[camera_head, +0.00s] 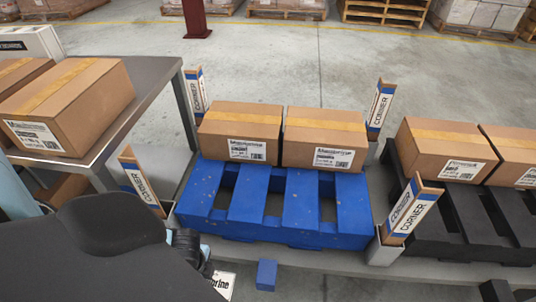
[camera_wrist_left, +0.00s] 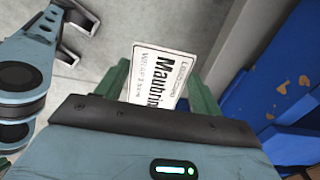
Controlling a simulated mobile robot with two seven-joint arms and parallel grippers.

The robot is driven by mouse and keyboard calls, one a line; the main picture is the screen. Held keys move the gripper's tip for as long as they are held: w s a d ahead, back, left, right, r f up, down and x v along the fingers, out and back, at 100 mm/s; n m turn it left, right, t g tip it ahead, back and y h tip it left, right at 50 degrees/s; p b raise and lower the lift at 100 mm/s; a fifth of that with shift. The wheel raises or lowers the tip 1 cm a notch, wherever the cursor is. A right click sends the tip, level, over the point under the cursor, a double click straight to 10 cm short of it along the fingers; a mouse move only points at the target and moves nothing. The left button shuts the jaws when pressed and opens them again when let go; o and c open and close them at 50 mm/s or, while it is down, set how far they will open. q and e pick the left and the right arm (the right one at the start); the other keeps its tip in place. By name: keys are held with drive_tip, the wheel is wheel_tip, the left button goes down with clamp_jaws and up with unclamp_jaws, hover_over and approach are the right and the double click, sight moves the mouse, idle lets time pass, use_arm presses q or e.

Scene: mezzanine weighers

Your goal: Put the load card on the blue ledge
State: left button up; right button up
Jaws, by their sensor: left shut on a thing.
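The load card is a white card with black print (camera_wrist_left: 160,78), standing between the green fingers of my left gripper (camera_wrist_left: 157,88), which is shut on it. In the head view only part of the card (camera_head: 222,284) shows past my dark left arm; the left gripper is mostly hidden there. The blue ledge (camera_head: 266,274) is a small blue block at the front edge below the blue pallet. The card is to the left of it and apart from it. My right gripper (camera_wrist_left: 68,32) shows at the upper left of the left wrist view, its fingers apart and empty.
A blue pallet (camera_head: 247,193) carries two cartons at its back. Several corner posts (camera_head: 408,212) stand around it. A black pallet (camera_head: 460,215) with cartons is at the right. A grey table (camera_head: 150,85) with cartons is at the left. The ledge top looks bare.

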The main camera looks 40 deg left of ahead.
use_arm(q)
drive_tip(key=w+d+b, duration=0.1)
drive_tip(key=w+d, duration=0.1)
drive_tip(key=w, duration=0.2)
drive_tip(key=w+d+f+b, duration=0.1)
drive_tip(key=w+d, duration=0.2)
drive_tip(key=w, duration=0.2)
drive_tip(key=w+d+b, duration=0.1)
drive_tip(key=w+d, duration=0.2)
drive_tip(key=w, duration=0.2)
drive_tip(key=shift+f, duration=0.2)
drive_tip(key=shift+f+b, duration=0.95)
drive_tip(key=shift+f, duration=0.9)
drive_tip(key=shift+r, duration=0.1)
use_arm(e)
drive_tip(key=shift+g, duration=0.3)
drive_tip(key=f, duration=0.1)
drive_tip(key=s+f, duration=0.1)
drive_tip(key=f, duration=0.1)
drive_tip(key=d+f, duration=0.1)
drive_tip(key=shift+s+f, duration=0.3)
drive_tip(key=shift+f, duration=0.05)
use_arm(q)
drive_tip(key=o, duration=0.9)
drive_tip(key=shift+o, duration=0.2)
use_arm(e)
drive_tip(key=shift+a, duration=0.1)
